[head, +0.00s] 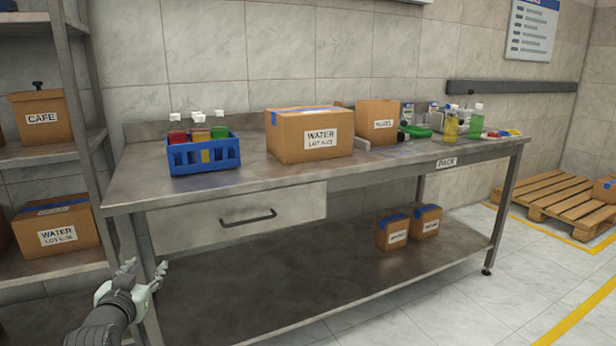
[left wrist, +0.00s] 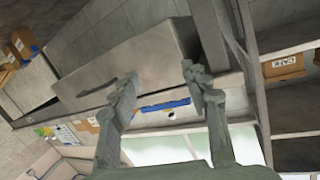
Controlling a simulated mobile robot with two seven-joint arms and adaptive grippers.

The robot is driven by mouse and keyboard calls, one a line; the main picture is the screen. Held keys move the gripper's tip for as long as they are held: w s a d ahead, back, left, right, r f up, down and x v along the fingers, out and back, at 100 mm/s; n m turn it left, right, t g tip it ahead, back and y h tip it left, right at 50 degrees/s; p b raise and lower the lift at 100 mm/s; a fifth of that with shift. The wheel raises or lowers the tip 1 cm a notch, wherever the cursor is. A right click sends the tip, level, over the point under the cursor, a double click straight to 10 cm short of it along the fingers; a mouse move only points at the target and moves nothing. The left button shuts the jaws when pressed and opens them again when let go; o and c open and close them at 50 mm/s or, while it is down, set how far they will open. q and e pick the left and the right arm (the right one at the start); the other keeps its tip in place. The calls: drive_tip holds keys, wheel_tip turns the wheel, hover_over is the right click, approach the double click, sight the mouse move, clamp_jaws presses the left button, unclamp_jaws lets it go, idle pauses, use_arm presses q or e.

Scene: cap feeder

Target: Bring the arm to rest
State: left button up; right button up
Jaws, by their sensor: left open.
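My left gripper (head: 145,269) is open and empty at the lower left of the head view. It hangs low in front of the left end of the steel bench (head: 350,178), below the benchtop and apart from it. In the left wrist view, the two fingers of my left gripper (left wrist: 160,82) stand apart with nothing between them. Behind them, that tilted view shows the drawer front and part of the shelving. My right gripper shows in neither view.
A blue crate (head: 205,158) of white-capped bottles and a water carton (head: 309,134) stand on the bench. The drawer (head: 237,217) is shut. Steel shelving (head: 80,75) with boxes rises close on the left. Floor (head: 480,310) is free at the right, before a pallet (head: 555,197).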

use_arm(q)
drive_tip(key=s+d+f+m+g+h, duration=0.1)
drive_tip(key=s+d+f+g, duration=0.15)
drive_tip(key=f, duration=0.35)
drive_tip(key=s+d+f+g, duration=0.1)
drive_tip(key=s+d+f, duration=0.1)
drive_tip(key=s+f, duration=0.3)
drive_tip(key=s+d+f+g, duration=0.4)
drive_tip(key=s+f, duration=0.5)
drive_tip(key=s, duration=0.4)
drive_tip(key=s+d+f+g+h, duration=0.1)
drive_tip(key=s+d+f+g, duration=0.2)
drive_tip(key=s+f, duration=0.7)
drive_tip(key=s+g, duration=0.2)
drive_tip(key=s, duration=0.1)
drive_tip(key=shift+d+m, duration=0.3)
drive_tip(key=shift+d, duration=0.05)
